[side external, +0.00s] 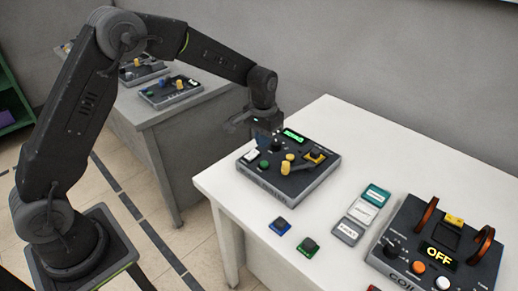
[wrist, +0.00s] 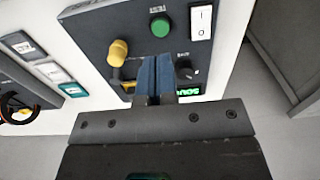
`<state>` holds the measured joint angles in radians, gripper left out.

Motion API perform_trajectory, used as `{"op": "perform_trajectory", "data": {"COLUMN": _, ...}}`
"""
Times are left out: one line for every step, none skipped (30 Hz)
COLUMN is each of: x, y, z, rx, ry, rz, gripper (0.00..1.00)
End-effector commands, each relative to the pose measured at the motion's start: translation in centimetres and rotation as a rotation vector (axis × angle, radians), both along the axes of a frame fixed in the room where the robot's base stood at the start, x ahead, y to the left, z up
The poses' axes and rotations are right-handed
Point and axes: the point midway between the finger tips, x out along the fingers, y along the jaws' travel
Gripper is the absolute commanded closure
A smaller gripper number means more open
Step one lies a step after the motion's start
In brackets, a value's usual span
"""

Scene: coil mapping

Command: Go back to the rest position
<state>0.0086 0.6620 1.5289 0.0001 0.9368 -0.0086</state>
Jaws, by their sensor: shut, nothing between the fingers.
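My gripper (wrist: 156,58) is shut and empty, its two blue fingers together in the wrist view. In the side external view my gripper (side external: 266,144) is over the back left part of a dark control panel (side external: 290,186) on the white table. The panel has a lit green display (side external: 294,134), a green button (side external: 264,165), a white switch (side external: 251,155) and yellow knobs. In the wrist view the fingers lie in front of the panel (wrist: 84,28), between a yellow knob (wrist: 118,50) and a black knob (wrist: 186,68). I cannot tell whether the fingertips touch the panel.
On the white table (side external: 240,210), a coil box (side external: 440,255) reading OFF, with copper-coloured rings, stands at the right. Several labelled tiles (side external: 362,212) lie between. A blue (side external: 281,226) and a green piece (side external: 308,246) lie in front. A second table (side external: 190,120) with panels stands behind left.

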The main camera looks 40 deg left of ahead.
Motion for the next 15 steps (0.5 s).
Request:
{"op": "perform_trajectory", "data": {"x": -0.5, "y": 0.0, "z": 1.7, "rx": 0.0, "ry": -0.021, "rz": 0.0, "gripper": 1.0}}
{"op": "perform_trajectory", "data": {"x": -1.0, "y": 0.0, "z": 2.6, "rx": 0.0, "ry": -0.032, "rz": 0.0, "gripper": 1.0}}
{"op": "perform_trajectory", "data": {"x": -1.7, "y": 0.1, "z": 4.0, "rx": -0.001, "ry": -0.049, "rz": 0.0, "gripper": 1.0}}
{"op": "perform_trajectory", "data": {"x": -2.4, "y": 0.1, "z": 5.2, "rx": -0.001, "ry": -0.063, "rz": 0.0, "gripper": 1.0}}
{"op": "perform_trajectory", "data": {"x": -3.2, "y": 0.1, "z": 6.4, "rx": -0.001, "ry": -0.079, "rz": 0.0, "gripper": 1.0}}
{"op": "perform_trajectory", "data": {"x": -4.3, "y": 0.1, "z": 7.9, "rx": -0.001, "ry": -0.099, "rz": 0.0, "gripper": 1.0}}
{"op": "perform_trajectory", "data": {"x": -5.1, "y": 0.1, "z": 8.9, "rx": -0.001, "ry": -0.113, "rz": 0.0, "gripper": 1.0}}
{"op": "perform_trajectory", "data": {"x": -6.0, "y": 0.2, "z": 9.9, "rx": -0.001, "ry": -0.128, "rz": 0.0, "gripper": 1.0}}
{"op": "perform_trajectory", "data": {"x": -7.2, "y": 0.2, "z": 11.2, "rx": -0.001, "ry": -0.148, "rz": 0.0, "gripper": 1.0}}
{"op": "perform_trajectory", "data": {"x": -8.2, "y": 0.2, "z": 12.0, "rx": -0.001, "ry": -0.163, "rz": 0.0, "gripper": 1.0}}
{"op": "perform_trajectory", "data": {"x": -9.2, "y": 0.2, "z": 12.8, "rx": -0.001, "ry": -0.177, "rz": 0.0, "gripper": 1.0}}
{"op": "perform_trajectory", "data": {"x": -10.5, "y": 0.2, "z": 13.8, "rx": -0.001, "ry": -0.197, "rz": 0.0, "gripper": 1.0}}
{"op": "perform_trajectory", "data": {"x": -11.5, "y": 0.2, "z": 14.5, "rx": -0.001, "ry": -0.212, "rz": 0.0, "gripper": 1.0}}
{"op": "perform_trajectory", "data": {"x": -12.5, "y": 0.3, "z": 15.2, "rx": -0.001, "ry": -0.227, "rz": 0.0, "gripper": 1.0}}
{"op": "perform_trajectory", "data": {"x": -13.9, "y": 0.3, "z": 15.9, "rx": -0.001, "ry": -0.247, "rz": 0.0, "gripper": 1.0}}
